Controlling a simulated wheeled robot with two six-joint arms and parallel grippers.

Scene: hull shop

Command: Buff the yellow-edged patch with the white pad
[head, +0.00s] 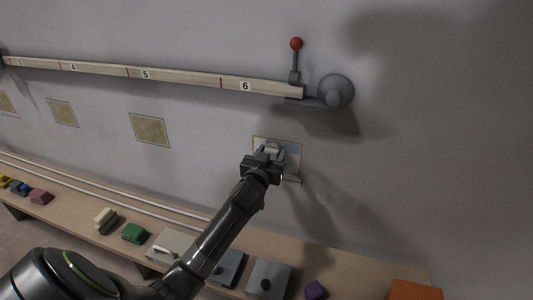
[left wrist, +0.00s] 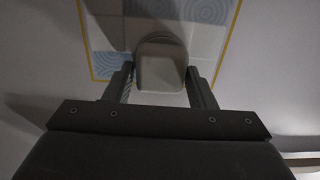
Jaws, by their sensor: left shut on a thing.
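The yellow-edged patch (head: 294,153) is on the wall below the right end of the numbered rail. In the left wrist view the patch (left wrist: 108,38) shows a yellow border, with blue swirl pattern in some areas and plain pale grey-blue in others. My left gripper (head: 270,154) is in front of the patch, shut on the white pad (left wrist: 160,70). The pad's pale handle block shows between the two fingers, over the patch's lower middle. Its working face is hidden, so I cannot tell whether it touches the wall. My right gripper is in neither view.
A wooden rail (head: 185,78) numbered in sections runs along the wall above, with a red-knobbed lever (head: 295,60) at its right end. Other patches (head: 150,129) lie to the left. The bench (head: 75,208) below holds several coloured blocks, including a green one (head: 134,233), and trowel-like tools.

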